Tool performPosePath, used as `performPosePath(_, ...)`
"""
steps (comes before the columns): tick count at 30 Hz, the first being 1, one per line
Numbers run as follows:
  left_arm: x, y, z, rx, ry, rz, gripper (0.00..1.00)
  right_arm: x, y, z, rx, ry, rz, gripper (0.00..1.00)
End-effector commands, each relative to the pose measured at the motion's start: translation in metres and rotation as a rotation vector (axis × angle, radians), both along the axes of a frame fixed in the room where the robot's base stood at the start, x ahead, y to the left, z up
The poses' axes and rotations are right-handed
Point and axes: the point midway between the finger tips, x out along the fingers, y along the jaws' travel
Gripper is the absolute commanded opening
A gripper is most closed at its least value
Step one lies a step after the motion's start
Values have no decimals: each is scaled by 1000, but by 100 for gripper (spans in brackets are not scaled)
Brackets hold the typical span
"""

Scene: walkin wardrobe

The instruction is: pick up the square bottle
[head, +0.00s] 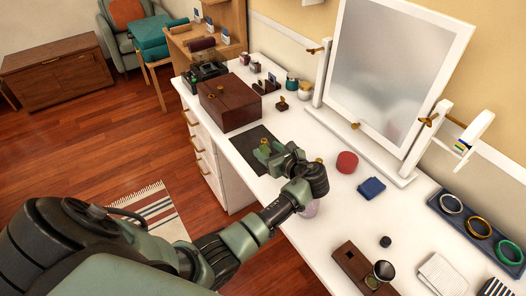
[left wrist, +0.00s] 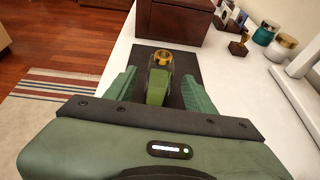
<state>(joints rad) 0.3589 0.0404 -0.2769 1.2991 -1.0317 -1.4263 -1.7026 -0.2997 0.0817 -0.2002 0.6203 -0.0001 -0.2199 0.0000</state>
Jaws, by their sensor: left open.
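The square bottle (left wrist: 157,88) is greenish with a gold cap (left wrist: 163,59). In the left wrist view it stands between the two green fingers of my left gripper (left wrist: 159,76), on a dark mat (left wrist: 180,55). The fingers are open, with a visible gap on each side of the bottle. In the head view my left gripper (head: 268,153) is low over the dark mat (head: 248,137) and largely hides the bottle; its green blends with the fingers. My right gripper is in neither view.
A brown wooden box (head: 230,103) stands just beyond the mat. A white framed mirror (head: 392,75) stands at the back of the white counter. A red round box (head: 347,162) and a blue item (head: 371,188) lie right of my gripper. A bracelet tray (head: 450,222) is farther right.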

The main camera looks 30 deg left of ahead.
Motion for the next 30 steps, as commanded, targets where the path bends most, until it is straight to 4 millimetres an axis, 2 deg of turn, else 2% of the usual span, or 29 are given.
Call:
performPosePath(12,20,47,-19,-1,0,1,54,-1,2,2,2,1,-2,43)
performPosePath(20,22,50,-21,-2,0,0,54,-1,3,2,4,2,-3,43)
performPosePath(22,22,50,-21,-2,0,0,40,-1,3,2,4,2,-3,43)
performPosePath(26,22,49,-21,-2,0,0,4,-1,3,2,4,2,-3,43)
performPosePath(27,22,49,-21,-3,0,0,0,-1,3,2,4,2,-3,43)
performPosePath(30,22,49,-20,-2,0,-1,0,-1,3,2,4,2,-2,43)
